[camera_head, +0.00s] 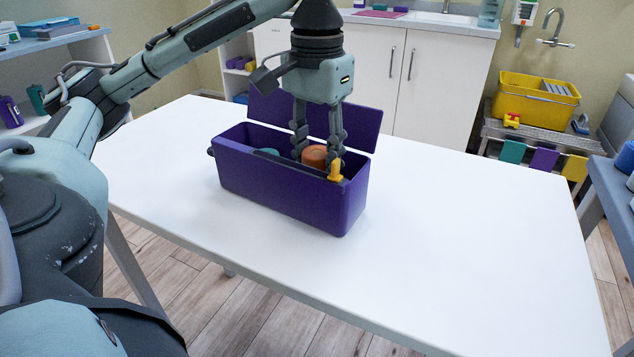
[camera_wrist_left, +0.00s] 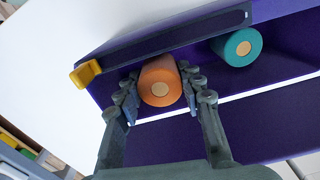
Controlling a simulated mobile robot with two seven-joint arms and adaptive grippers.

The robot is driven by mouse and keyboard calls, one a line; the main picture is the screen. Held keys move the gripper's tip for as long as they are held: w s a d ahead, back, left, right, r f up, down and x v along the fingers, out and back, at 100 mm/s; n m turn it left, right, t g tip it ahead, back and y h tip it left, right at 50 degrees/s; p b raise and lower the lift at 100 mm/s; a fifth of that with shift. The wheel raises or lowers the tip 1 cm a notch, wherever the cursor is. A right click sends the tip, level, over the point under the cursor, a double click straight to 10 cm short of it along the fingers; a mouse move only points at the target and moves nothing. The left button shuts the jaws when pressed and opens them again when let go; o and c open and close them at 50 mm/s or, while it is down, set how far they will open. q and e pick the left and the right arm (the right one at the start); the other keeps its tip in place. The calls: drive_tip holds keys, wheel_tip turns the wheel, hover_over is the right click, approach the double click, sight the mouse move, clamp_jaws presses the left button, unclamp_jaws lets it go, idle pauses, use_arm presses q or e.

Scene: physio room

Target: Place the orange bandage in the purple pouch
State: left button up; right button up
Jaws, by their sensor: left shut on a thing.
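The purple pouch (camera_head: 285,193) is an open box-like case on the white table, its lid (camera_head: 362,128) raised at the back. The orange bandage (camera_head: 315,156) is a roll with a tan core. My left gripper (camera_head: 318,160) points down into the pouch and is shut on the orange bandage, with one finger on each side of it. In the left wrist view the orange bandage (camera_wrist_left: 160,82) sits between the fingertips (camera_wrist_left: 160,90), within the pouch's outline. I cannot tell whether it touches the pouch's floor. My right gripper is not in view.
A teal roll (camera_head: 266,153) lies in the pouch, left of the orange one; it also shows in the left wrist view (camera_wrist_left: 238,47). A yellow tab (camera_head: 336,170) stands at the pouch's front rim. The white table (camera_head: 470,230) is clear around the pouch.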

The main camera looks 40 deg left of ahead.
use_arm(q)
wheel_tip(320, 180, down, 3)
drive_tip(key=shift+f, duration=0.15)
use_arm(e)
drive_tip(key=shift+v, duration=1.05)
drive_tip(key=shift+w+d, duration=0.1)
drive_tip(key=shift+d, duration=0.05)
use_arm(q)
drive_tip(key=o, duration=1.1)
drive_tip(key=shift+f, duration=0.1)
drive_tip(key=shift+o, duration=0.2)
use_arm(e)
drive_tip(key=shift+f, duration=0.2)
use_arm(q)
drive_tip(key=shift+b, duration=0.3)
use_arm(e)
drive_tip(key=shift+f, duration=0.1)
